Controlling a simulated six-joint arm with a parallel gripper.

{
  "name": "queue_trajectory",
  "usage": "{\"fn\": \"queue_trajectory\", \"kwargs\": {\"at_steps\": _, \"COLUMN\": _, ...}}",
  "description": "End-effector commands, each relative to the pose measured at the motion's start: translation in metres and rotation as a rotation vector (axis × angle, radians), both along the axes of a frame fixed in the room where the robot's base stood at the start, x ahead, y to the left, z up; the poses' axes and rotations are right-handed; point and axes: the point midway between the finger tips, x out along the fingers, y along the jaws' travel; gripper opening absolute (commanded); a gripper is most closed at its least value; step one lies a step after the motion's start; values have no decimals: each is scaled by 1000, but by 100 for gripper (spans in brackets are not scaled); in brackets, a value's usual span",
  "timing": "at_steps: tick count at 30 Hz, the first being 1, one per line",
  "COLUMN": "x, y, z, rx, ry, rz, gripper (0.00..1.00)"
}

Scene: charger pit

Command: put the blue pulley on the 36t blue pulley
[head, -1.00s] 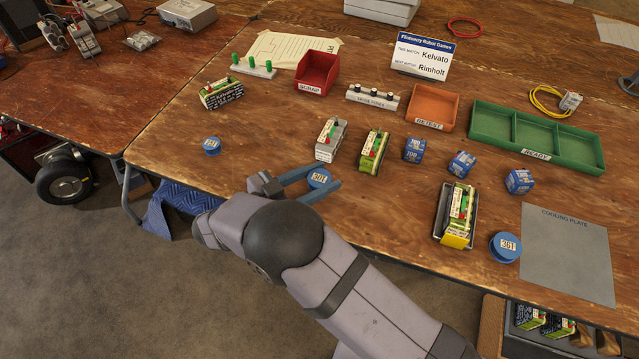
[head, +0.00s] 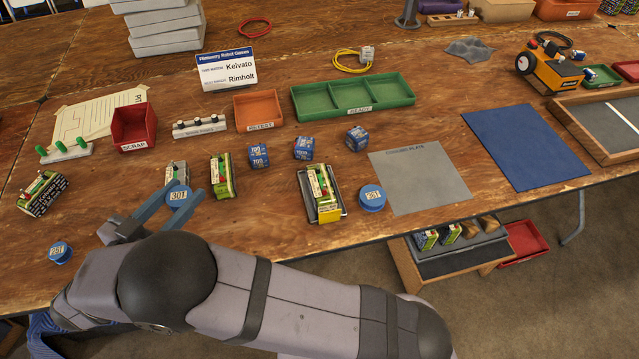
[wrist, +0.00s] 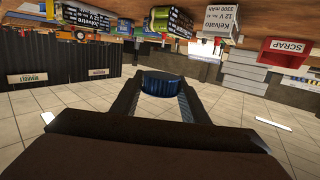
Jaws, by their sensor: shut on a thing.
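A blue pulley with a 30T label (head: 178,197) is held between the fingers of my gripper (head: 180,199). It also shows in the wrist view (wrist: 163,84), dark blue with a ribbed rim, between the two finger ends. In the head view it appears in front of the grey battery and seems raised off the table, though its height is hard to tell. The 36T blue pulley (head: 372,198) lies flat on the table, well to the right of my gripper, label up. A smaller blue pulley (head: 60,252) lies at the far left, near the front edge.
Several blue cubes (head: 303,148) lie behind. The grey cooling plate (head: 420,178) lies flat right of the 36T pulley.

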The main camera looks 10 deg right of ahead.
Motion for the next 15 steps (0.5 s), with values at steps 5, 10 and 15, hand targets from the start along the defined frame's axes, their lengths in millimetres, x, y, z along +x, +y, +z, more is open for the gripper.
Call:
{"fn": "queue_trajectory", "kwargs": {"at_steps": 5, "x": 32, "y": -46, "z": 27, "rx": -3, "ry": 1, "rz": -116, "gripper": 16}}
{"fn": "queue_trajectory", "kwargs": {"at_steps": 10, "x": 63, "y": -110, "z": 41, "rx": -5, "ry": 2, "rz": -261, "gripper": 16}}
{"fn": "queue_trajectory", "kwargs": {"at_steps": 15, "x": 75, "y": -188, "z": 46, "rx": -7, "ry": 4, "rz": -410, "gripper": 16}}
